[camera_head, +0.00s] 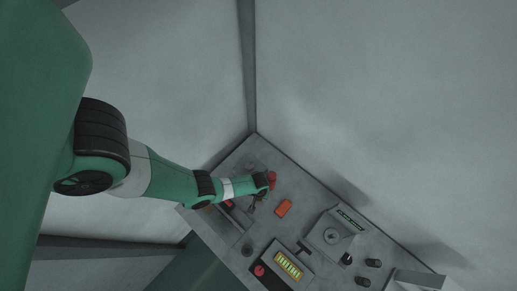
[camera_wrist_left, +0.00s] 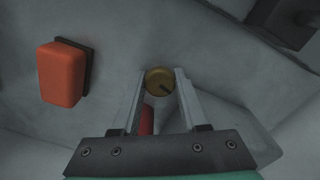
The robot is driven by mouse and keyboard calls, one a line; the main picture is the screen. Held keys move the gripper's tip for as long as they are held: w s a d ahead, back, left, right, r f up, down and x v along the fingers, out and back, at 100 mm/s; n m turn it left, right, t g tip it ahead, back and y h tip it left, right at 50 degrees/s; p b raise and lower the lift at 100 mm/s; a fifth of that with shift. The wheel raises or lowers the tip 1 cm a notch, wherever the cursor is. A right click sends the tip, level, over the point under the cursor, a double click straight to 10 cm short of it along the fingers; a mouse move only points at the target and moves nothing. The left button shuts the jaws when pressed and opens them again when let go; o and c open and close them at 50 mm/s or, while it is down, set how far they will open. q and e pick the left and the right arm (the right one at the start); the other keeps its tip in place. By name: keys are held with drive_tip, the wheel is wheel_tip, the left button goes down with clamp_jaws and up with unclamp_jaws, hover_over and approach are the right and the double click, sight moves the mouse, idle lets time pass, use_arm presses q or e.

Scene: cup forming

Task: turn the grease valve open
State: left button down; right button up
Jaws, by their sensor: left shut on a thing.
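My left gripper (camera_head: 262,188) reaches to the far corner of the grey panel, beside a small red part (camera_head: 272,180) that is partly covered by it. In the left wrist view, the two fingers of my left gripper (camera_wrist_left: 160,84) stand on either side of a round brass knob (camera_wrist_left: 159,81) with a dark mark on its face. The gripper is shut on this knob, which looks like the grease valve. A red piece (camera_wrist_left: 147,121) shows between the fingers, nearer the gripper body. Its link to the knob is not clear. My right gripper is not in view.
An orange block (camera_head: 284,208) sits on the panel (camera_head: 300,231) close to the gripper; it also shows in the left wrist view (camera_wrist_left: 62,74). Walls rise behind.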

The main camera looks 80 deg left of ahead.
use_arm(q)
drive_tip(key=shift+n, duration=1.6)
drive_tip(key=shift+c, duration=2.1)
unclamp_jaws()
wheel_tip(320, 180, up, 12)
drive_tip(key=p, duration=1.1)
drive_tip(key=shift+f+p, duration=0.15)
drive_tip(key=shift+p, duration=0.25)
